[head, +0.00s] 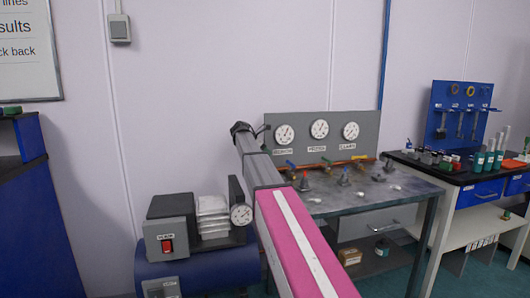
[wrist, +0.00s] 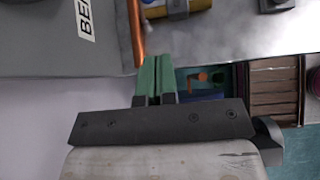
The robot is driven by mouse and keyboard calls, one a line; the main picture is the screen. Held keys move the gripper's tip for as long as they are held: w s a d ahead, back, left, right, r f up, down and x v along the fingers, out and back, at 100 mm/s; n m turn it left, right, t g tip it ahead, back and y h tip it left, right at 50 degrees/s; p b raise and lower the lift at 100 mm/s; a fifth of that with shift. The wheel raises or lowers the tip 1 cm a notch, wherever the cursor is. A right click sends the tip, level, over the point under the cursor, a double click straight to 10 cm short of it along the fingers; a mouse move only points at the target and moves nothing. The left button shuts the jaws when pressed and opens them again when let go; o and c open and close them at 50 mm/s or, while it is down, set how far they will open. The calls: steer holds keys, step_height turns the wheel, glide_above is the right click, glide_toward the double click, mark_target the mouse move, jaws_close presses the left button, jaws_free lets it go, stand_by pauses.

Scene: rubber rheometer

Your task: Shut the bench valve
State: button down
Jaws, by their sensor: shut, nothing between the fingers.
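The label under the left gauge (head: 284,134) is too small to read surely in the head view; the wrist view shows a label (wrist: 85,20) starting "BE". Below that gauge is a valve with a blue handle (head: 291,164) on a copper pipe. In the wrist view the copper pipe (wrist: 137,35) runs up beside a brass-coloured fitting (wrist: 190,12), with a bit of blue at the top edge. My gripper (wrist: 157,62) has green fingers pressed together and empty, close to the pipe's lower end. Whether they touch it is unclear. In the head view my arm hides the fingers.
The bench (head: 375,200) carries more valves along the pipe and small fittings in front. The gauge panel (head: 380,125) stands behind it. Left of my arm is a blue machine with a dial gauge (head: 241,214) and red switch. A black-topped table (head: 440,172) stands right.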

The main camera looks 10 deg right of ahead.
mark_target(291, 166)
steer(key=x, duration=0.6)
steer(key=shift+d+f, duration=0.1)
steer(key=shift+d, duration=1.85)
steer(key=shift+w+d, duration=0.45)
steer(key=shift+w, duration=0.05)
steer(key=shift+d, duration=0.15)
steer(key=shift+w+d, duration=0.25)
steer(key=shift+d, duration=0.4)
steer(key=shift+s, duration=0.1)
